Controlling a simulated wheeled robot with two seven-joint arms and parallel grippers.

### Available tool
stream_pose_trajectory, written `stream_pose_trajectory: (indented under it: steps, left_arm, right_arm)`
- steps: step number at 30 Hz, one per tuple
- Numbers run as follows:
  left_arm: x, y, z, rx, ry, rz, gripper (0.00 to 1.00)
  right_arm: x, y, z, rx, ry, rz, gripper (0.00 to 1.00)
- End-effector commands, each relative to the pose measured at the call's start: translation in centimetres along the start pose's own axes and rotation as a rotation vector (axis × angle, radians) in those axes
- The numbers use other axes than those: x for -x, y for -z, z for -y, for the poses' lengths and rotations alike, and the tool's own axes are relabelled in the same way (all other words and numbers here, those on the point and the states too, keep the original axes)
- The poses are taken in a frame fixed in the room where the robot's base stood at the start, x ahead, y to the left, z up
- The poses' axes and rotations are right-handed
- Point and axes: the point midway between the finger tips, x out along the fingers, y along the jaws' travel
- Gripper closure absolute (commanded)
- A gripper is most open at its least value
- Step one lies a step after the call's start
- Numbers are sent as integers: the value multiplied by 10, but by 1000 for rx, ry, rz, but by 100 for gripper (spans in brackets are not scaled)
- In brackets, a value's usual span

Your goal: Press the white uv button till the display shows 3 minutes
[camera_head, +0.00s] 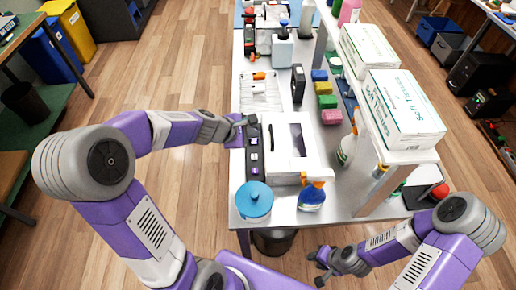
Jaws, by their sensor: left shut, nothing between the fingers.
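The white UV box (281,150), with a dark window in its top, stands on the bench. A dark control strip (254,172) with several small light buttons runs along its left side. My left gripper (246,121) is shut and empty, at the far end of this strip, over or touching it; I cannot tell which. The gripper hides part of the strip's far end. Which button is the UV one, and what the display reads, is too small to tell. My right gripper (316,267) is empty and looks open, low over the floor off the bench's near edge.
A blue-lidded jar (254,200) and a blue spray bottle with an orange top (312,194) stand at the box's near side. Coloured sponges (325,102) and another spray bottle (346,149) are to its right. White cartons (403,108) sit on the shelf.

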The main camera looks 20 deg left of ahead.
Motion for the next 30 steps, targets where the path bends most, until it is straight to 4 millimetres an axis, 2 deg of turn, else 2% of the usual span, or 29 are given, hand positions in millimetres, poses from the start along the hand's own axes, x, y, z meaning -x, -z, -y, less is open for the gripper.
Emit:
stream_pose_trajectory:
  steps: [8, 13, 30]
  left_arm:
    - [-2, 1, 1, -1, 0, 0, 100]
    - [-9, 7, 7, 0, 0, 0, 100]
    - [-58, 42, 42, -1, 1, -1, 100]
  right_arm:
    - [-2, 0, -1, 0, 0, -1, 62]
    - [-12, 1, -4, 0, 0, -1, 62]
    - [-76, 4, -28, 0, 0, -1, 62]
